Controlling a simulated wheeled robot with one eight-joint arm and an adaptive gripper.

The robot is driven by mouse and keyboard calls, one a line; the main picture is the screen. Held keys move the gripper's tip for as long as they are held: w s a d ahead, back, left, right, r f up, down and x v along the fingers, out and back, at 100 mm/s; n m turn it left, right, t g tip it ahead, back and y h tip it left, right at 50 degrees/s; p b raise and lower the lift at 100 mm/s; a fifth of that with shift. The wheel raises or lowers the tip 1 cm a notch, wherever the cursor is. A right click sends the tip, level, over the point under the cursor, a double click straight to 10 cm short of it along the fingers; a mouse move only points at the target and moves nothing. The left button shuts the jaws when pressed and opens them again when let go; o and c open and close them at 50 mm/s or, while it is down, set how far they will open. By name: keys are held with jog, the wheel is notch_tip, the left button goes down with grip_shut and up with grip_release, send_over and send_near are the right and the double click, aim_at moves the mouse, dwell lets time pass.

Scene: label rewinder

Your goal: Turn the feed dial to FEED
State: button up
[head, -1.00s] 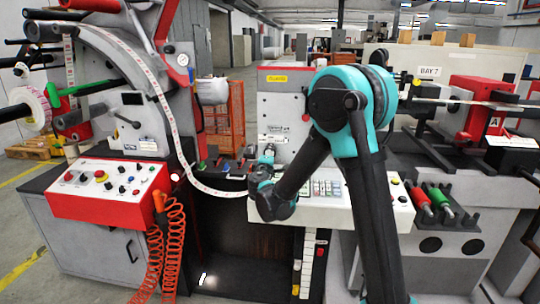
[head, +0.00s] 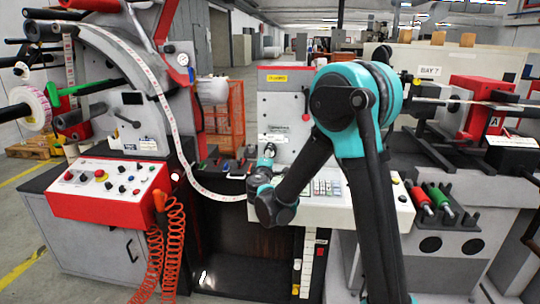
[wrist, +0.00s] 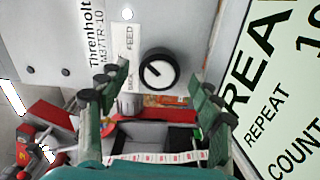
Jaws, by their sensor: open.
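The pale mark runs at a slant, and I cannot tell which end is the pointer. My gripper (wrist: 152,108) is open, its green fingers on either side of the view below the dial, apart from it. In the head view my gripper (head: 268,158) is near the central panel, and the dial cannot be made out.
A red control box (head: 110,190) with several knobs is at the left. A keypad (head: 326,187) sits on the central console. A curved label strip (head: 172,125) runs down left of my arm. In the wrist view, a pale display (wrist: 285,95) is at the right.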

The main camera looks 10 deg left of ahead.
jog(key=s, duration=0.9)
jog(key=shift+s+a, duration=0.15)
jog(key=shift+s, duration=0.2)
